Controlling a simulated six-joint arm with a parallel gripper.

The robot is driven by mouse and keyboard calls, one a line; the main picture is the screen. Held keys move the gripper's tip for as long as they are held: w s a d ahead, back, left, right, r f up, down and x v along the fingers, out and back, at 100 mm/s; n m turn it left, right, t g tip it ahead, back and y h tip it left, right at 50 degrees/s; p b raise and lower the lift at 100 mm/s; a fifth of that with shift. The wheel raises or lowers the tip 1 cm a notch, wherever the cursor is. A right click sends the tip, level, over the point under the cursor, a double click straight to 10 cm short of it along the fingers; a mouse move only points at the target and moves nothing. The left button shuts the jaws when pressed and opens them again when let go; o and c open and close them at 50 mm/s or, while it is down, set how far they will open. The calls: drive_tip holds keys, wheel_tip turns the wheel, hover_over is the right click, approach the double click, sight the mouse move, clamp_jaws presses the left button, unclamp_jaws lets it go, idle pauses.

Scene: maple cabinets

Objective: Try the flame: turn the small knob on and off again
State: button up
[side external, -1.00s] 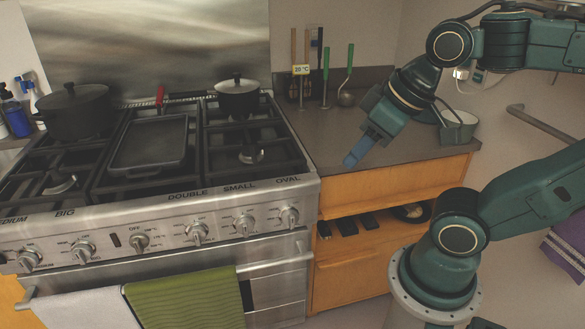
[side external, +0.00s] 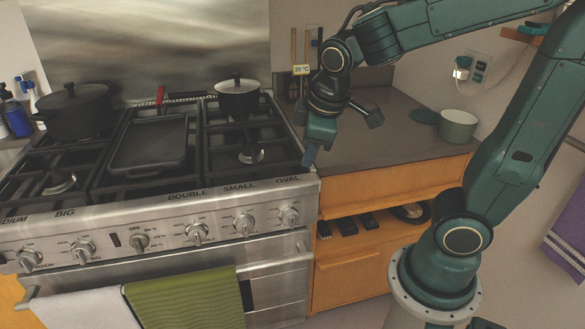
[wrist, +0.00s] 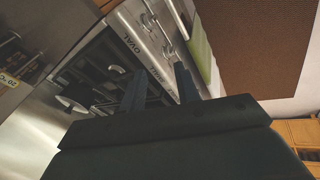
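The small knob (side external: 244,222) is a silver knob on the stove front, under the SMALL label and left of the oval knob (side external: 289,215). In the wrist view a knob that looks like the small knob (wrist: 168,50) shows beyond my fingers; its setting is too small to read. My gripper (side external: 310,154) is above the right edge of the stove, up and right of the small knob and apart from it. Its two fingers show apart and empty in the wrist view (wrist: 160,68). No flame is visible on the burners.
A green towel (side external: 185,298) hangs on the oven handle. A pale bowl (side external: 458,126) stands on the counter (side external: 395,135). The space before the knobs is clear.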

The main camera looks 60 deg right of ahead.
drive_tip(key=w+f+n+g+h, duration=0.1)
drive_tip(key=w+f+n+h, duration=0.2)
drive_tip(key=w+f+n, duration=0.3)
drive_tip(key=n+t+h, duration=0.1)
drive_tip(key=n+h, duration=0.5)
drive_tip(key=n, duration=0.7)
hover_over(245, 228)
drive_tip(key=s+a, duration=0.2)
drive_tip(key=s, duration=0.1)
wheel_tip(245, 228, down, 16)
drive_tip(key=f, duration=0.1)
wheel_tip(245, 228, down, 8)
drive_tip(key=a+n+t+h, duration=0.1)
drive_tip(key=n+t, duration=0.3)
drive_tip(key=n, duration=0.6)
drive_tip(key=shift+s+a+t+h, duration=0.3)
drive_tip(key=shift+s+a+h, duration=0.1)
drive_tip(key=shift+h, duration=0.2)
